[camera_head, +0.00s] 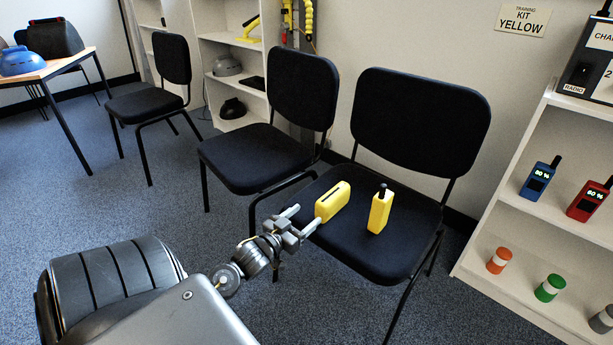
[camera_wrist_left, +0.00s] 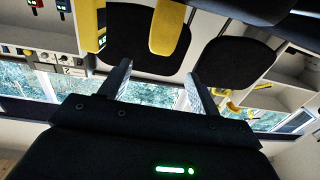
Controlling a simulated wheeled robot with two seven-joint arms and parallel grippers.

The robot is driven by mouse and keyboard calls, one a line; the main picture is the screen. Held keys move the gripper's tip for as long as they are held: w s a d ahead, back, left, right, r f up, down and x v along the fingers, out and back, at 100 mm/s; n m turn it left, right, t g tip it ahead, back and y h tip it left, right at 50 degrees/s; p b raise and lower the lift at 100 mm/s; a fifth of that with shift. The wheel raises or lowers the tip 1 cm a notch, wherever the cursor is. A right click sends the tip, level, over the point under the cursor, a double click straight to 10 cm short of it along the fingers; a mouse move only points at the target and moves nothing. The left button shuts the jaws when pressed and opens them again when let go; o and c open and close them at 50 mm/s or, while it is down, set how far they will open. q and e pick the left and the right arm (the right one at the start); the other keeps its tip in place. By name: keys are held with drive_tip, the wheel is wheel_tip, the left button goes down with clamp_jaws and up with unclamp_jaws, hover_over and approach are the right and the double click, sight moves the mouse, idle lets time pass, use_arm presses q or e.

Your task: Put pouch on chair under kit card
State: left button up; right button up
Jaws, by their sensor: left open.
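A yellow pouch (camera_head: 334,202) with a dark slit on top appears to rest on the left part of the right-hand chair's seat (camera_head: 385,250). A yellow radio (camera_head: 380,211) with a black antenna stands upright on the same seat, right of the pouch. The kit card (camera_head: 523,20), reading "TRAINING KIT YELLOW", is on the wall above and right of this chair. My left gripper (camera_head: 304,218) is open and empty, its fingertips close to the pouch's left side; contact is unclear. In the left wrist view, the pouch (camera_wrist_left: 168,28) shows beyond the spread fingers. My right gripper is out of view.
Two more black chairs (camera_head: 255,158) (camera_head: 145,104) stand empty to the left. A white shelf (camera_head: 520,230) at the right holds a blue radio (camera_head: 537,180), a red radio (camera_head: 588,200) and colored canisters. A table (camera_head: 55,67) is at far left. Carpet between is clear.

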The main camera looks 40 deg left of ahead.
use_arm(q)
drive_tip(key=shift+d, duration=0.1)
drive_tip(key=s+d+r+m+t+h, duration=0.1)
drive_tip(key=s+d+r+m+h, duration=0.2)
drive_tip(key=d, duration=0.5)
drive_tip(key=s+d+r+t+h, duration=0.1)
drive_tip(key=s+d+r+h, duration=0.2)
drive_tip(key=d, duration=0.5)
drive_tip(key=s+d+r+m+t+h, duration=0.1)
drive_tip(key=d+r+m+h, duration=0.15)
drive_tip(key=d+r, duration=0.4)
drive_tip(key=s+d+r+t+h, duration=0.3)
drive_tip(key=s+d+r+h, duration=0.1)
drive_tip(key=s+d+r, duration=0.3)
drive_tip(key=shift+d+r+m, duration=0.45)
drive_tip(key=shift+d+r, duration=0.05)
drive_tip(key=shift+d, duration=0.55)
